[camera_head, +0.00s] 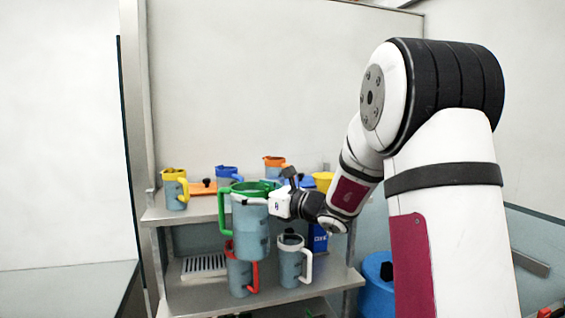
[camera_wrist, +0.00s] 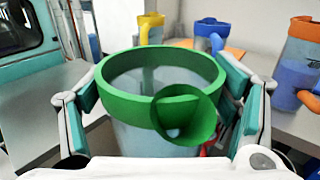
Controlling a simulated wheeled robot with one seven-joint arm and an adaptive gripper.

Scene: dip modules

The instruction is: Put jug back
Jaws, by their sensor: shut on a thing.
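My gripper (camera_head: 290,203) is shut on a jug (camera_head: 250,225) with a green rim and green handle and a grey-blue body. The jug is upright in front of the shelf rack, and the handle points left in the head view. In the wrist view the green-rimmed jug (camera_wrist: 165,85) fills the middle, with the gripper (camera_wrist: 160,125) fingers on both sides of it. The jug looks empty of solid things, though its bottom is not clear. In the head view it hides part of the upper shelf edge behind it.
The upper shelf (camera_head: 195,214) holds a yellow-rimmed jug (camera_head: 175,188), a blue-rimmed jug (camera_head: 226,175) and an orange-rimmed jug (camera_head: 274,167). The lower shelf (camera_head: 200,300) holds a red-handled jug (camera_head: 238,274) and a white-handled jug (camera_head: 290,262). A blue bin (camera_head: 377,285) stands at right.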

